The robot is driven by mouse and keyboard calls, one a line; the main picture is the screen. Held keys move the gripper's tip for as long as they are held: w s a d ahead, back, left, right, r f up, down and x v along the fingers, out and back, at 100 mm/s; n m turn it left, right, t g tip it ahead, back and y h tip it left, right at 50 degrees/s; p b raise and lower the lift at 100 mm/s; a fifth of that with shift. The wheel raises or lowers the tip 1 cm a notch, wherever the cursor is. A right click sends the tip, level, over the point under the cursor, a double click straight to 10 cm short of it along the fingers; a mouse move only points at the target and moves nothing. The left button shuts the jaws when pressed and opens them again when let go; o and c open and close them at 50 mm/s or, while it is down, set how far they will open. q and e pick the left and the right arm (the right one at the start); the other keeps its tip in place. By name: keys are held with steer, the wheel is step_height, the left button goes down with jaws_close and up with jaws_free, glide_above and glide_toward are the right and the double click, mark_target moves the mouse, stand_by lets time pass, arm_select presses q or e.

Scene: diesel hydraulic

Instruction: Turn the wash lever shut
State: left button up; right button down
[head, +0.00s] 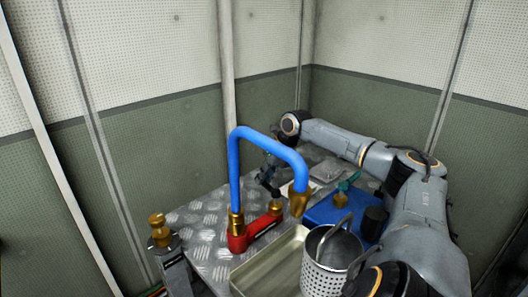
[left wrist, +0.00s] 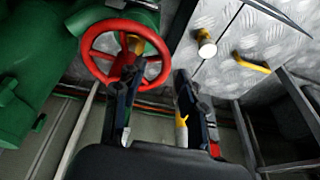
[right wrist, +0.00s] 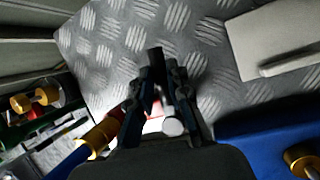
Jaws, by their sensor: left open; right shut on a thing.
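A blue gooseneck pipe (head: 234,170) with brass ends rises from a red valve body (head: 262,226) on the metal worktop. My right gripper (head: 268,184) reaches in from the right behind the pipe's spout, close to the valve body's far end. In the right wrist view my right gripper (right wrist: 163,72) is nearly closed. A small lever with a pale round end (right wrist: 172,127) and some red beside it shows between its fingers; the fingers hide most of it. A brass fitting (right wrist: 103,132) lies just left of them. My left gripper (left wrist: 155,88) is open and empty, away from the valve.
A perforated metal basket (head: 325,265), a tan tray (head: 262,268) and a blue box (head: 330,210) crowd the right and front of the worktop. In the left wrist view a red handwheel (left wrist: 88,50) stands close to my left fingers, beside green pipework (left wrist: 35,75).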

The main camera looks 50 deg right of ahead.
steer(key=shift+r, duration=0.1)
stand_by(0.3)
steer(key=c, duration=1.3)
jaws_free()
steer(key=shift+a, duration=0.1)
steer(key=shift+v, duration=5.95)
